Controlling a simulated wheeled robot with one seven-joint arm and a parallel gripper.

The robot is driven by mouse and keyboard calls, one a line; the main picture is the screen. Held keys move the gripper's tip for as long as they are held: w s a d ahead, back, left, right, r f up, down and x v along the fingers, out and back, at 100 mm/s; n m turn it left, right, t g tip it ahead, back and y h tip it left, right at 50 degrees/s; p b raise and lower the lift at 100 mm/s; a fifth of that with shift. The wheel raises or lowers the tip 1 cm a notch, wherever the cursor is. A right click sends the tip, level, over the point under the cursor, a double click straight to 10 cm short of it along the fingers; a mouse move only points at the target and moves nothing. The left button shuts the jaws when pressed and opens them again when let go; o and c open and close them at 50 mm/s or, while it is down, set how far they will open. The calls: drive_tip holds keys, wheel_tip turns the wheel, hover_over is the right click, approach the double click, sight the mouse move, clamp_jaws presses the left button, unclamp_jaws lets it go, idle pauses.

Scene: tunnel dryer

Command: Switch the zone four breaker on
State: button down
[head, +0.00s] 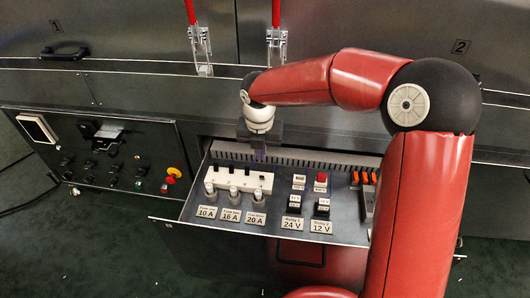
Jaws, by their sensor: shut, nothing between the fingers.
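A white breaker block (240,179) with a row of small dark toggles sits at the back left of an open drawer (270,222). Which toggle is zone four, and the toggle positions, are too small to tell. My gripper (260,156) points down over the back edge of the drawer, above the right end of the block. Its fingers are shut and hold nothing. I cannot tell whether the fingertips touch the block.
Fuses (234,193) labelled 10 A, 16 A and 20 A stand before the block. Relays (322,208) labelled 24 V and 12 V are to the right, with orange parts (365,178) beyond. A control panel (110,155) is at left. Dryer doors (130,35) rise behind.

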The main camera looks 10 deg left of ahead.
sight(261, 185)
drive_tip(key=f+b, duration=0.1)
drive_tip(key=b, duration=0.6)
drive_tip(key=f+b, duration=0.1)
drive_tip(key=b, duration=0.6)
drive_tip(key=shift+s+a+f, duration=0.1)
drive_tip(key=shift+s+a, duration=0.05)
drive_tip(key=shift+s, duration=0.1)
drive_tip(key=f+b, duration=0.1)
drive_tip(key=f, duration=0.2)
drive_tip(key=f+b, duration=0.1)
drive_tip(key=f, duration=0.2)
drive_tip(key=f+b, duration=0.1)
drive_tip(key=f, duration=0.3)
drive_tip(key=shift+w, duration=0.4)
drive_tip(key=shift+r, duration=0.15)
